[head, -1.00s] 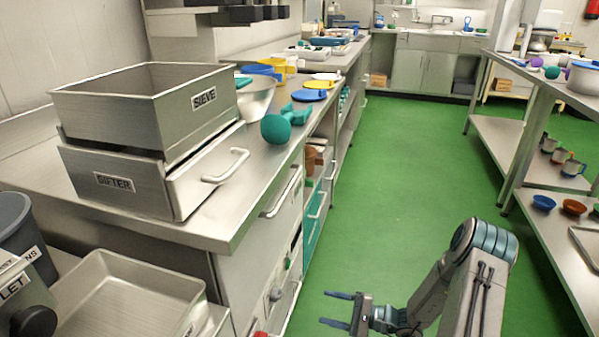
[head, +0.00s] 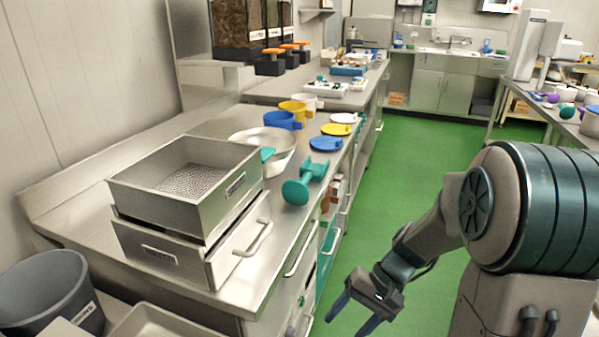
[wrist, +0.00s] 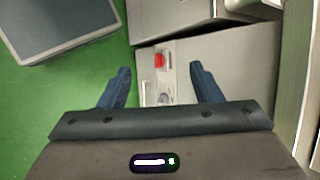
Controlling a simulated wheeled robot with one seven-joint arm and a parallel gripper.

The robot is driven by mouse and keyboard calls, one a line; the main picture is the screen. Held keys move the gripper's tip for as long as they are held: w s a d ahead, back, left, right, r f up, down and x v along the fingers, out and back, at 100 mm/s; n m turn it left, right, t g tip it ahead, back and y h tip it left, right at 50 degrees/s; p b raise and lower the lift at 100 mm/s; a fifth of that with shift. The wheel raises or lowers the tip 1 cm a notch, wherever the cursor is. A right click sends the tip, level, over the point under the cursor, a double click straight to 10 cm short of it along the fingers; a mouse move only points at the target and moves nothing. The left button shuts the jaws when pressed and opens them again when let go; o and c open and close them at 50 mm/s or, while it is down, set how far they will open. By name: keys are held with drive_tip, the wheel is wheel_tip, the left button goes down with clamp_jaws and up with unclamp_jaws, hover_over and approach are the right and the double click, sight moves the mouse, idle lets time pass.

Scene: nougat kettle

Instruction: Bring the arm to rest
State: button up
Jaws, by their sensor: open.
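My gripper (head: 352,315) hangs low over the green floor (head: 407,160) in the head view, in the aisle to the right of the steel counter. Its two blue fingers are apart with nothing between them. The wrist view also shows my gripper (wrist: 160,88) open and empty, with a cabinet front and a red knob (wrist: 159,61) beyond the fingers. My arm is bent, with its large teal-banded joint at the right of the head view.
On the counter (head: 225,290) stand the sieve box (head: 190,190) on the sifter drawer, a teal tool (head: 303,185), a white bowl (head: 275,150), and blue and yellow mugs. A grey bin (head: 45,295) stands front left. Open floor lies along the aisle.

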drive_tip(key=s+d+r+t+h+p, duration=0.1)
drive_tip(key=s+r+t+h+p, duration=0.1)
drive_tip(key=r, duration=0.5)
drive_tip(key=s+d+r+n+t+h+p, duration=0.1)
drive_tip(key=s+d+r+h+p, duration=0.1)
drive_tip(key=r+p, duration=0.3)
drive_tip(key=s+d+r+n+t+h+p, duration=0.1)
drive_tip(key=s+r+t+h+p, duration=0.1)
drive_tip(key=r, duration=0.9)
drive_tip(key=shift+s+d+t+h+p, duration=0.35)
drive_tip(key=shift+s+p, duration=0.5)
drive_tip(key=shift+p, duration=0.4)
